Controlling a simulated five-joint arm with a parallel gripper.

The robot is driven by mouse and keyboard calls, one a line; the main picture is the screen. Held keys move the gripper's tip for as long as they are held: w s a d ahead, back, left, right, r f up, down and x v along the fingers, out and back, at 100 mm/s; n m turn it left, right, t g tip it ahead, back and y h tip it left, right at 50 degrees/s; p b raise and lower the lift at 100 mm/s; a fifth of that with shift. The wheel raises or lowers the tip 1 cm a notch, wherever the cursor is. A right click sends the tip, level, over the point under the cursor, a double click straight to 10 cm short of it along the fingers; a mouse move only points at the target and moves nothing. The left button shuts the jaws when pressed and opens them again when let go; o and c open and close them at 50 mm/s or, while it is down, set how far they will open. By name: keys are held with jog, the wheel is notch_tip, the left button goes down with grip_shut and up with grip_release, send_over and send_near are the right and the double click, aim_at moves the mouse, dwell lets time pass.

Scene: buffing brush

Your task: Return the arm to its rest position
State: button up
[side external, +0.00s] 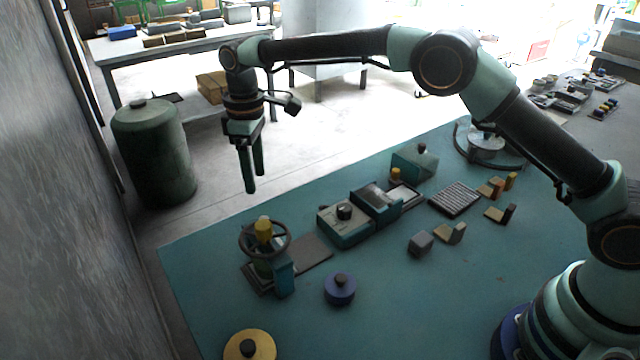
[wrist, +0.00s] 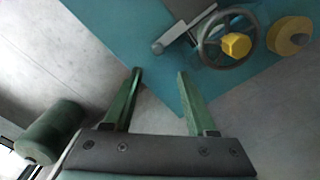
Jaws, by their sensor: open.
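My gripper (side external: 251,168) hangs pointing down above the far left part of the teal table (side external: 380,310), and nothing is between its fingers. In the wrist view my gripper (wrist: 158,75) shows two green fingers spread apart, with grey floor and the table's corner beyond them. The brush stand with a round ring and yellow top (side external: 264,232) stands on the table below and in front of the gripper. It also shows in the wrist view as a wheel with a yellow block (wrist: 236,44), apart from the fingers.
A blue round lidded piece (side external: 340,288) and a yellow disc (side external: 250,346) lie near the front. A teal box with a knob (side external: 345,225) and several small blocks sit mid-table. A green tank (side external: 152,150) stands on the floor at left, near the grey wall (side external: 50,200).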

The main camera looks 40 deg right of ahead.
jog(key=shift+r, duration=0.5)
jog(key=s+d+r+m+t, duration=0.35)
jog(key=s+d+r, duration=0.35)
jog(key=d+r, duration=0.55)
jog(key=s+d+f+m+t, duration=0.1)
jog(key=s+d, duration=0.3)
jog(key=s, duration=0.4)
jog(key=s+d+f+m+t, duration=0.1)
jog(key=s+d+m, duration=0.3)
jog(key=s, duration=0.5)
jog(key=shift+d, duration=0.55)
